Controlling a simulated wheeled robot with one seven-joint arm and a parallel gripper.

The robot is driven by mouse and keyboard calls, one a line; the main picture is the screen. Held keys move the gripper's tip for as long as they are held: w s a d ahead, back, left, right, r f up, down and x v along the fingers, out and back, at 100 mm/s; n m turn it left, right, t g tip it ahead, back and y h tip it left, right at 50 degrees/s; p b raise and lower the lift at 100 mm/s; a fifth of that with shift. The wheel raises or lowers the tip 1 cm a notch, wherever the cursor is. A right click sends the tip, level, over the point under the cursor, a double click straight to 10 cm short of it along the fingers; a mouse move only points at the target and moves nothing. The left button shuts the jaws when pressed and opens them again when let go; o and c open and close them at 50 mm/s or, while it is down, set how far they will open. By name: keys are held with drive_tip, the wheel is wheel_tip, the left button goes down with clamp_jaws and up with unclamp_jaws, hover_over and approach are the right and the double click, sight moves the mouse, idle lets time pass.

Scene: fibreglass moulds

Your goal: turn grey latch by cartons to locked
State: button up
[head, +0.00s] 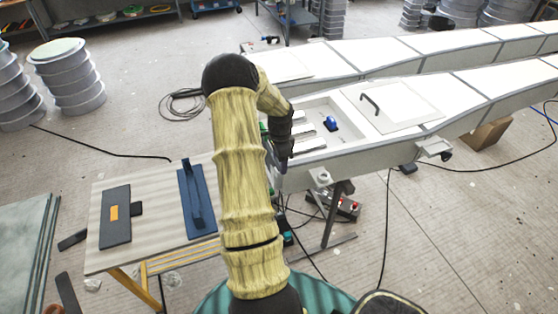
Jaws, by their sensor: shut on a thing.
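A grey latch (432,147) with a dark knob is on the near side of the long white mould, close to a brown carton (488,133) on the floor. Another grey fitting (320,178) is at the mould's near left corner. My gripper (283,166) is at the left end of the mould, left of that fitting and far from the latch by the carton. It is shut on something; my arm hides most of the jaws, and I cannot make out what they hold. The latch is too small to tell its position.
The white mould (460,95) has an open recess with a blue item (331,123) and a black handle (370,103) on a panel. A wooden table (150,235) with blue and dark plates stands left. Cables cross the floor; a red-buttoned box (347,207) sits below the mould.

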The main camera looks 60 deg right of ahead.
drive_tip(key=o, duration=1.4)
drive_tip(key=shift+r, duration=0.15)
wheel_tip(320, 180, up, 17)
drive_tip(key=b, duration=0.2)
drive_tip(key=shift+b, duration=0.35)
drive_tip(key=shift+w+a+r, duration=0.1)
